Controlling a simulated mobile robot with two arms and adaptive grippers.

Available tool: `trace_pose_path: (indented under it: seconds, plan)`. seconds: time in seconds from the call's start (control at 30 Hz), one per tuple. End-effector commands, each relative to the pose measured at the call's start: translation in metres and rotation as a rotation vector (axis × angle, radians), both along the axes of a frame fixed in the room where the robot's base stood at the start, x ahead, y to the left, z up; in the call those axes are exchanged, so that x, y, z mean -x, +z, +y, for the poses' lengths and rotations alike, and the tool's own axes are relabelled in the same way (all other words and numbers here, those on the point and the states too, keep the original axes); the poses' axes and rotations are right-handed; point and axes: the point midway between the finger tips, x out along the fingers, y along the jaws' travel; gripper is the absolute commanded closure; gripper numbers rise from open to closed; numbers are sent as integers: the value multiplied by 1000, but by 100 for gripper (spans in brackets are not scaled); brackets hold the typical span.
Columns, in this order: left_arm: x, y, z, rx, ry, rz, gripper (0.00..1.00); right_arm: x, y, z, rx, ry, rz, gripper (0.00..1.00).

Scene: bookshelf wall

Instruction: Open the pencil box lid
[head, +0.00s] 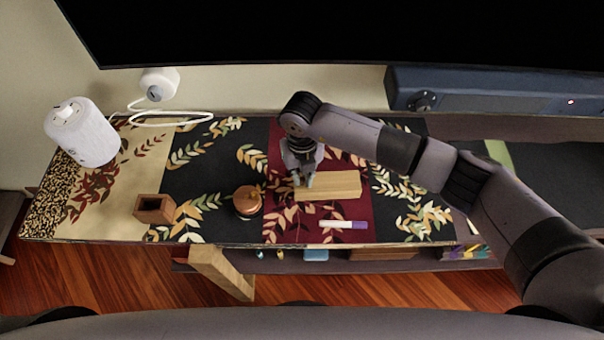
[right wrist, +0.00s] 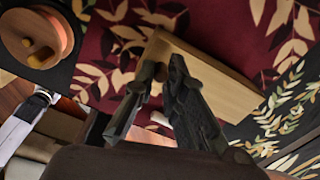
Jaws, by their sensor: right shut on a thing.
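The pencil box (head: 330,187) is a long, light wooden block lying on the dark red band of the table cloth. Its top is flat and covered, and I cannot make out a seam between lid and body. In the right wrist view the box (right wrist: 215,85) slants away behind the fingers. My right gripper (head: 303,181) points down at the left end of the box. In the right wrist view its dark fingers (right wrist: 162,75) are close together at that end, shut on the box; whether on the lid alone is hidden. My left gripper is out of view.
A purple-and-white marker (head: 345,225) lies in front of the box. A round wooden pot (head: 247,201) and a square wooden cup (head: 154,209) stand to the left. A white cylinder (head: 85,135) is at the far left. A blue-grey device (head: 470,92) stands behind at right.

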Motion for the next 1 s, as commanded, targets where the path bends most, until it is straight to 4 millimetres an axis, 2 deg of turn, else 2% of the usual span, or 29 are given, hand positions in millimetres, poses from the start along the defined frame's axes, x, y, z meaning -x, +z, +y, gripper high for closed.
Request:
trace_pose_path:
  seconds: [0.17, 0.27, 0.6, 0.7, 0.8, 1.0]
  plan:
    - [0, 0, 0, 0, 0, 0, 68, 0, 0, -1, 0, -1, 0, 100]
    - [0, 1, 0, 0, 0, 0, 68, -2, 0, -12, 2, -3, -2, 100]
    - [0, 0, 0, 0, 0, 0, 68, -5, -1, -101, 3, -5, -1, 100]
    - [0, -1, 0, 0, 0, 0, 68, -6, -1, -119, 2, -4, 0, 100]
    - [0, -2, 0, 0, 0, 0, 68, -6, 0, -129, 1, -1, 0, 100]
    - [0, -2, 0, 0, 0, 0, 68, -6, 0, -131, -1, 1, 0, 100]
